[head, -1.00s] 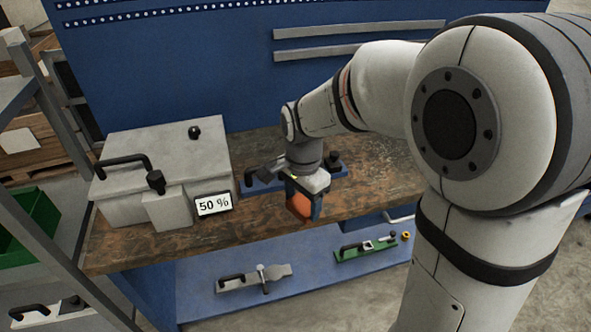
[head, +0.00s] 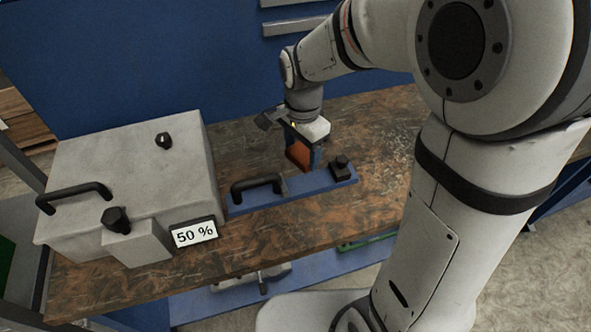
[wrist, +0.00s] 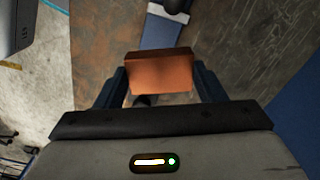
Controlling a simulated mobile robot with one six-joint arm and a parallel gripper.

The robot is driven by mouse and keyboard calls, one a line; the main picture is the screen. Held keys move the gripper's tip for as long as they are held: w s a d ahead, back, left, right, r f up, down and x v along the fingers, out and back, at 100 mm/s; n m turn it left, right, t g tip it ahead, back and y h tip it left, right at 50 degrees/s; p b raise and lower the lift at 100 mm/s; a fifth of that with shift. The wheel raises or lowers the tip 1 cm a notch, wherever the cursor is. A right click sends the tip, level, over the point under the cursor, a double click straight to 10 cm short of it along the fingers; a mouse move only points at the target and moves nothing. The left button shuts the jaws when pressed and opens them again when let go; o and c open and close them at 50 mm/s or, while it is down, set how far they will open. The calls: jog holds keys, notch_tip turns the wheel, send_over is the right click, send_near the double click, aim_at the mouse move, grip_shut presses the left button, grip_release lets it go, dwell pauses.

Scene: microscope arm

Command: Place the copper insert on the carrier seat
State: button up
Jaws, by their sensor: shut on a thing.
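My gripper (head: 303,160) is shut on the copper insert (head: 298,155), a copper-orange block. The insert also shows between the fingers in the wrist view (wrist: 160,73). In the head view, a long blue carrier (head: 307,185) lies on the workbench, with a black arched handle (head: 257,183) towards its left and a black knob (head: 340,163) near its right end. The insert appears above or just behind the carrier's middle, between handle and knob. Its height above the carrier cannot be told. The seat itself is not clearly visible.
A grey box (head: 130,170) with a handle, knobs and a "50 %" display (head: 194,234) stands left of the carrier on the brown workbench (head: 235,250). A blue wall rises behind. A lower blue shelf (head: 215,303) holds other parts, mostly hidden by the bench.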

aim_at(300, 184)
notch_tip(300, 184, down, 9)
jog(key=shift+s+a+r, duration=0.15)
jog(key=shift+r, duration=0.05)
dwell(0.3)
jog(key=shift+f, duration=0.1)
jog(key=o, duration=1.4)
